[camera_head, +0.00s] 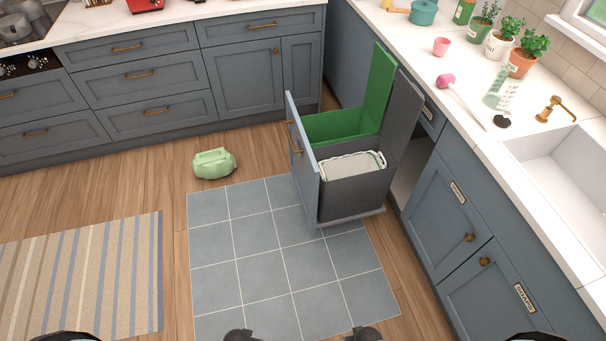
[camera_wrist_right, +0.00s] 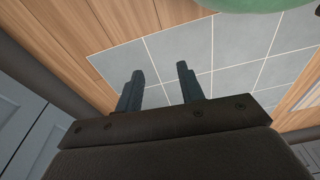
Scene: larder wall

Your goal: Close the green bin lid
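The green bin lid (camera_head: 379,88) stands raised, nearly upright, at the cabinet side of the green bin (camera_head: 318,130). The green bin sits at the far end of a pulled-out cabinet drawer with a blue-grey front (camera_head: 303,165). My left gripper (camera_head: 240,335) and right gripper (camera_head: 366,333) show only as dark tips at the bottom edge of the head view, well short of the bins. In the right wrist view my right gripper (camera_wrist_right: 160,85) has its fingers apart with nothing between them. The left fingers cannot be made out.
A dark grey bin (camera_head: 350,195) with a pale liner stands nearer in the drawer, its grey lid (camera_head: 402,120) also raised. A pale green bag (camera_head: 214,163) lies on the floor left of the drawer. The tiled mat (camera_head: 290,270) is clear. A counter (camera_head: 500,150) runs along the right.

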